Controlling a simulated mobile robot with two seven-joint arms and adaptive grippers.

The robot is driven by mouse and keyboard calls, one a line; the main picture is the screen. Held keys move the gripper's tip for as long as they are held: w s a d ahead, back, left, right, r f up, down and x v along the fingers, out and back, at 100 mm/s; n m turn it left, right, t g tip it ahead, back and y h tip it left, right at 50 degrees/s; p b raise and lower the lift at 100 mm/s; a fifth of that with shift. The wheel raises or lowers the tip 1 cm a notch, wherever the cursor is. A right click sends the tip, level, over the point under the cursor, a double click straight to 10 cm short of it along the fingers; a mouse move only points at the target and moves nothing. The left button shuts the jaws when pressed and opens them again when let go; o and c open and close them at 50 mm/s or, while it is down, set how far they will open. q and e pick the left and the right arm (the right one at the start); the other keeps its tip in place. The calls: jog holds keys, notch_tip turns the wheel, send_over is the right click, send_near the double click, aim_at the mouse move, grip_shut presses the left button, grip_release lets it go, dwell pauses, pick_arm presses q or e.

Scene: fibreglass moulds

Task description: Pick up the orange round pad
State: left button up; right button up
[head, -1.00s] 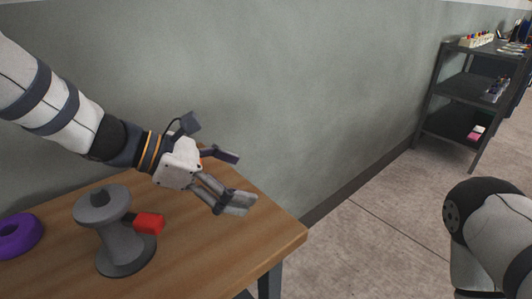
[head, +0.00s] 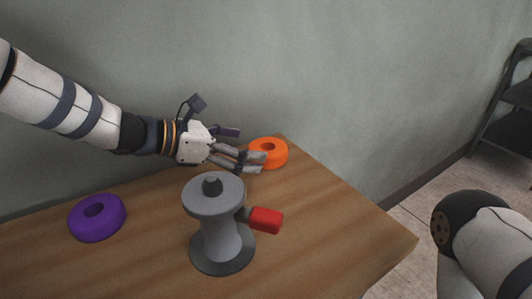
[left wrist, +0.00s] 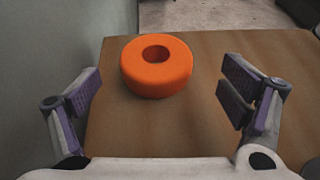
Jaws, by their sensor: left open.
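The orange round pad (head: 270,153), a thick ring with a hole in its middle, lies flat on the wooden table near the back edge by the wall. It also shows in the left wrist view (left wrist: 157,78), ahead of the fingers and left of the middle of the gap. My left gripper (head: 245,147) is open and empty, just left of the pad in the head view, with its fingers pointing toward it. In the left wrist view (left wrist: 165,95) its two fingers are spread wide. My right gripper is not visible.
A grey spool-shaped stand (head: 220,230) with a red block (head: 266,221) at its side stands nearer on the table (head: 340,235). A purple ring (head: 97,217) lies at left. The wall (head: 330,80) rises behind. A dark shelf (head: 510,115) stands at far right.

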aim_at(259, 149)
pick_arm(q)
jog(key=x, duration=0.4)
jog(key=shift+w+a+f, duration=0.1)
jog(key=shift+w+f, duration=0.15)
jog(key=shift+f, duration=0.1)
jog(key=shift+r, duration=0.1)
jog(key=c, duration=1.1)
jog(key=shift+r, duration=0.1)
